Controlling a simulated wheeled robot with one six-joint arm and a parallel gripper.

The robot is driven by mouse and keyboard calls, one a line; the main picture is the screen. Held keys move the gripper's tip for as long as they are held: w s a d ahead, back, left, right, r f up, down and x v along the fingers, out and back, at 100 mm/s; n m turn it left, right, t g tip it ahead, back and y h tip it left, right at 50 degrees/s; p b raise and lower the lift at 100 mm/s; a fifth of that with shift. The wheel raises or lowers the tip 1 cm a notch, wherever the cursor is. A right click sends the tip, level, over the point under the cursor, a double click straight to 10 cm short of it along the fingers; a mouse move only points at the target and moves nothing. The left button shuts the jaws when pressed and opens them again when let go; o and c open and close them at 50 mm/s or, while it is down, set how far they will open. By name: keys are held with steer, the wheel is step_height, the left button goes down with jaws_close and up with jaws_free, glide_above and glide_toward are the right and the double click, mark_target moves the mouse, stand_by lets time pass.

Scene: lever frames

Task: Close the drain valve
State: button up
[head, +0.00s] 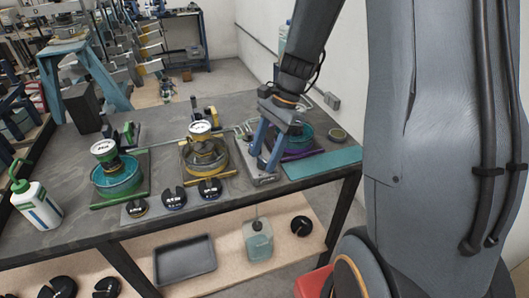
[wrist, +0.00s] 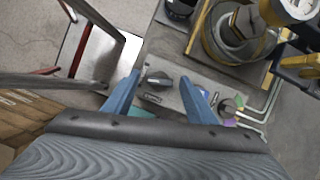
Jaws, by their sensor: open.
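A small dark knob (wrist: 158,79) with a raised grip sits on a grey box (wrist: 172,104) in the wrist view. A small label on the box below it is too small to read, so I cannot confirm that it is the drain valve. My gripper (wrist: 161,84) is open, with one blue finger on each side of the knob. I cannot tell whether the fingers touch it. A second round dark knob (wrist: 230,106) is to the right, outside the fingers. In the head view, my gripper (head: 266,158) is over the grey box (head: 262,180), and its fingers hide the knob.
A yellow-trimmed pot with a gauge (head: 203,155) stands left of the box, and a purple-trimmed one (head: 297,139) is behind my gripper to the right. Dark slotted discs (head: 174,197) lie near the table's front. A teal mat (head: 325,161) at the right is clear.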

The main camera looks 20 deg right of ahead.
steer(key=shift+c, duration=0.6)
steer(key=c, duration=1)
steer(key=shift+o, duration=0.2)
steer(key=shift+n, duration=0.3)
steer(key=n+g+p, duration=0.1)
steer(key=n, duration=0.1)
steer(key=shift+w+r+n+p, duration=0.1)
steer(key=shift+w+n+p, duration=0.05)
steer(key=shift+n+p, duration=0.25)
steer(key=n+g+h+p, duration=0.1)
steer(key=n, duration=0.2)
steer(key=shift+w+a+n, duration=0.1)
steer(key=shift+n, duration=0.2)
steer(key=n+h, duration=0.1)
steer(key=n, duration=0.1)
steer(key=n+g+p, duration=0.1)
steer(key=n, duration=0.1)
steer(key=shift+w+a+n+h, duration=0.1)
steer(key=shift+n+h, duration=0.2)
steer(key=shift+h, duration=0.1)
steer(key=shift+a+n+h+p, duration=0.1)
steer(key=shift+n+h+p, duration=0.5)
steer(key=shift+n, duration=1.2)
